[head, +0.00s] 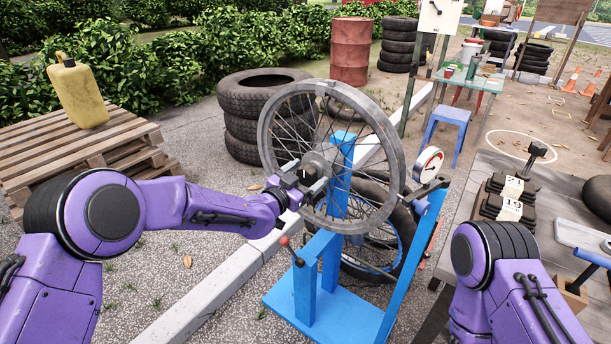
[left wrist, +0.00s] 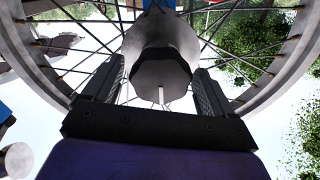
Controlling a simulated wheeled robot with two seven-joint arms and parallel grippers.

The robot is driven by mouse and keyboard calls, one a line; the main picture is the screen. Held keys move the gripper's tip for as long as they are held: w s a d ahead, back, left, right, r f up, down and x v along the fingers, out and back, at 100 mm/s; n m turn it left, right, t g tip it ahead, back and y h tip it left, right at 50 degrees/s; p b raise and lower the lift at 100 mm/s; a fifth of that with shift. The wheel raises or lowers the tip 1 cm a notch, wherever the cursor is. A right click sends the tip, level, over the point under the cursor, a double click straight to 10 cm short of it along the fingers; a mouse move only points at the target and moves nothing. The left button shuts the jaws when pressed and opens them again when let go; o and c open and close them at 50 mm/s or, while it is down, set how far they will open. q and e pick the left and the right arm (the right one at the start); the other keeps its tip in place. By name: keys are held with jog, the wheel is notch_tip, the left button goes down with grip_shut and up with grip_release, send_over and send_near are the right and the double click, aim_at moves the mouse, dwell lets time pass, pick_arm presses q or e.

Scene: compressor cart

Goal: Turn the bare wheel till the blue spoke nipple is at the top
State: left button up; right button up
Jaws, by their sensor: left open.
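The bare wheel (head: 381,120), a grey rim with thin spokes, stands upright in the blue stand (head: 336,318) in the middle of the head view. My left gripper (head: 308,178) is in front of the wheel's hub. In the left wrist view the open fingers of my left gripper (left wrist: 160,72) stand either side of a grey, rounded hub end (left wrist: 160,72); I cannot tell whether they touch it. Rim and spokes (left wrist: 268,85) show behind, with small brass-coloured nipples. I cannot make out the blue nipple in either view. My right arm shows at the lower right, its gripper out of frame.
A dial gauge (head: 428,165) sits on the stand's right post, beside the rim. A red-knobbed lever (head: 285,241) sticks up at the stand's left. A workbench (head: 462,215) is at the right, stacked tyres (head: 240,130) behind, a pallet (head: 80,150) at the left.

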pick_arm(q)
jog(key=c, duration=1.4)
jog(key=shift+c, duration=0.2)
pick_arm(e)
jog(key=shift+f, duration=0.1)
pick_arm(q)
jog(key=shift+w+m+b, duration=0.1)
jog(key=shift+m+b, duration=0.25)
jog(key=shift+m, duration=0.15)
pick_arm(e)
jog(key=shift+s+d+f, duration=0.15)
jog(key=shift+s+f, duration=0.05)
jog(key=shift+f, duration=0.05)
